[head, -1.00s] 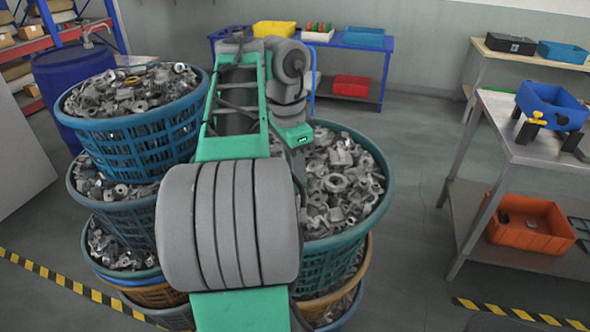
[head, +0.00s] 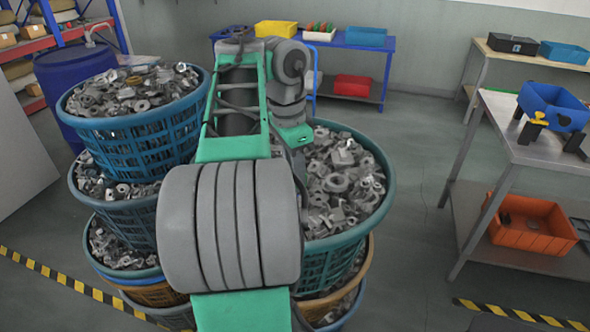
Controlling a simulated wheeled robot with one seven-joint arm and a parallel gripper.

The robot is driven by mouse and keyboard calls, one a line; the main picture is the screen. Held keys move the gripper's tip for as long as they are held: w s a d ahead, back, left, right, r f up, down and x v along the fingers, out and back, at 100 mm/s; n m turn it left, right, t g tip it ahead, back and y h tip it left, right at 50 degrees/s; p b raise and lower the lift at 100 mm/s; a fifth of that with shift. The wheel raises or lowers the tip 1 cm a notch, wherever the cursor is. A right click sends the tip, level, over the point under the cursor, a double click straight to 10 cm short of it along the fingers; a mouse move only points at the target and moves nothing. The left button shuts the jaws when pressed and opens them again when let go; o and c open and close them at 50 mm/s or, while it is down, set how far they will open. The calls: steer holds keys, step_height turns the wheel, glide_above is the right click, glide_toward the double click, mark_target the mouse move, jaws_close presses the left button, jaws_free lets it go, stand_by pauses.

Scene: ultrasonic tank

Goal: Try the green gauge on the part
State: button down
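My arm reaches forward over the baskets, and its green wrist end (head: 297,135) is above the left side of the right-hand basket (head: 378,228) of grey metal parts (head: 340,180). The fingers of my gripper are hidden behind the arm, so I cannot tell whether they are open or hold anything. A white tray (head: 318,37) on the far blue table holds small green and red-orange items (head: 318,27). They are too small to tell whether one is the green gauge. I cannot single out one part as the task's part.
Stacked blue baskets (head: 140,140) of metal parts stand left, by a blue drum (head: 62,85). The blue table (head: 380,48) also bears yellow and blue bins. A metal bench (head: 500,125) at right carries a blue bin (head: 555,108), with an orange bin (head: 525,237) below. Floor between is clear.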

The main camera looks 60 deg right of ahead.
steer(key=shift+f+b, duration=1)
steer(key=shift+f, duration=0.2)
stand_by(1.1)
